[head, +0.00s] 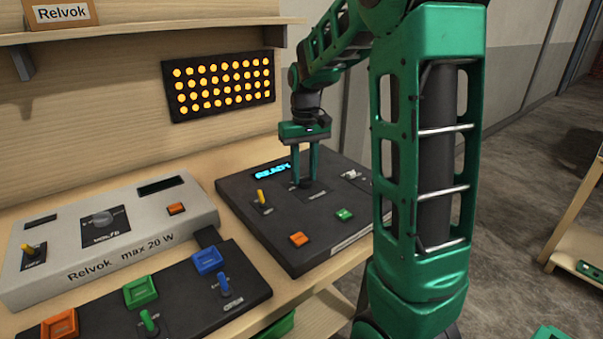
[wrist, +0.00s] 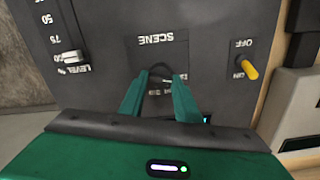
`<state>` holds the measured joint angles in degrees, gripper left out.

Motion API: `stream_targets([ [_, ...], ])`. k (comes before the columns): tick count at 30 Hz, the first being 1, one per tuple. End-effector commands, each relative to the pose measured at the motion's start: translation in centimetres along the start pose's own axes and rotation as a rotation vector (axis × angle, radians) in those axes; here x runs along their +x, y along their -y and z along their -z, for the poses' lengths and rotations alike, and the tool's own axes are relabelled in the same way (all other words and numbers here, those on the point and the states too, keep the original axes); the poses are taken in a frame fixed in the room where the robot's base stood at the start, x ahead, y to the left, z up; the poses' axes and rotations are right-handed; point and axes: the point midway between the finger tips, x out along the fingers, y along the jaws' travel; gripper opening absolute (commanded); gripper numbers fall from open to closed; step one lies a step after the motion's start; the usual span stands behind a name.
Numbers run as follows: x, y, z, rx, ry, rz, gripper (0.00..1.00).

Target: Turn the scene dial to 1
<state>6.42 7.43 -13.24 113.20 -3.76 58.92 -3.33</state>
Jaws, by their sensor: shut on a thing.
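The scene dial (wrist: 161,73) is a small black knob on the dark console (head: 278,243), under an upside-down SCENE label (wrist: 156,40) in the wrist view. My gripper (wrist: 159,84) points down onto it, with its green fingers on either side, shut on the dial. In the head view my gripper (head: 305,178) stands over the middle of the console, and the dial (head: 306,185) is mostly hidden by the fingers. The marks around the dial are partly covered, so its setting cannot be read. The console's display (head: 271,171) reads READY in blue.
The console also has a yellow switch (head: 261,197), an orange button (head: 299,239), a green button (head: 344,214) and a level slider (wrist: 72,57). A grey Relvok box (head: 150,250) and a black button panel (head: 185,297) lie left. The LED panel (head: 221,85) is lit amber.

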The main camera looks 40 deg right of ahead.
Motion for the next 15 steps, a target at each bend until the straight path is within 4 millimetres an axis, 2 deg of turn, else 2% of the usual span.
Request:
stream_targets([
  [14,-0.21,0.17,0.28,-0.021,-0.009,0.001,0.07],
  [15,-0.21,0.17,0.28,-0.021,-0.009,0.001,0.34],
])
